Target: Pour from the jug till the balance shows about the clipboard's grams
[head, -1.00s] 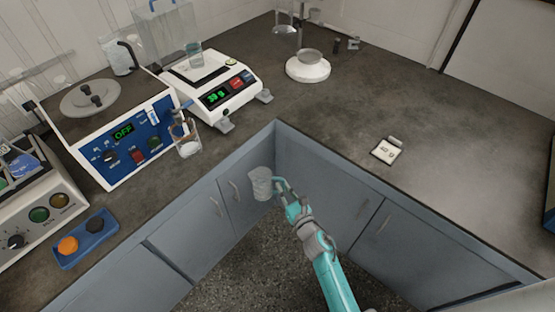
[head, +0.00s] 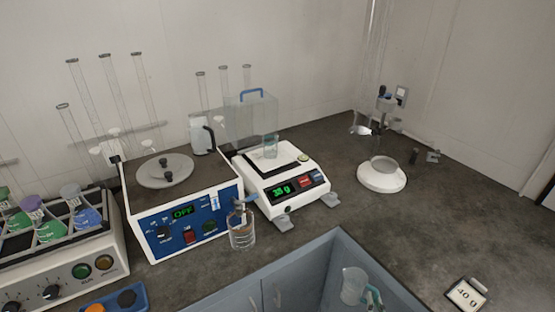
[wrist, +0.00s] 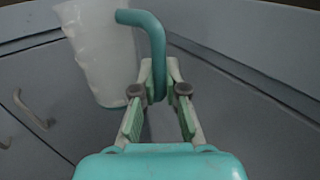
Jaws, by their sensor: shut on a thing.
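The jug (head: 353,286) is pale and translucent with a teal handle (wrist: 153,40). It hangs roughly upright in front of the grey cabinets, below the bench edge, away from the balance. My gripper (head: 375,299) is shut on the jug's handle; the wrist view shows its fingers (wrist: 158,88) on either side of the handle. The balance (head: 290,205) is white, and its green display (head: 286,190) seems to read 38 g, the last digit being small. A glass beaker (head: 270,147) stands on its pan.
A shaker with coloured flasks (head: 60,255) is far left. A round white stand (head: 381,176) is at the back right. The right bench is mostly clear.

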